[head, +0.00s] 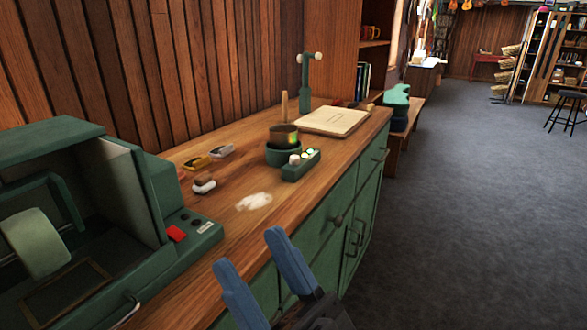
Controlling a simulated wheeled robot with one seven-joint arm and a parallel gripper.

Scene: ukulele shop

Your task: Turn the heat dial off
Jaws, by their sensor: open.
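No dial is clearly readable as the heat dial. A green pot (284,153) with a dark inner cup and an upright wooden handle stands on the wooden counter. A small green block (301,165) with whitish round parts on top sits against its front; whether these are dials is too small to tell. A green machine (60,160) at the left has a red button (177,234) and small dark round controls (190,220) on its side panel. My gripper (247,249) has blue fingers spread apart, empty, at the counter's front edge, nearer than the pot.
A pale patch (254,201) lies on the counter (225,235). Small objects (204,184) lie left of the pot. A cream board (333,121) and a green stand (304,85) are behind. Green cabinet doors (340,225) face open grey floor (470,200).

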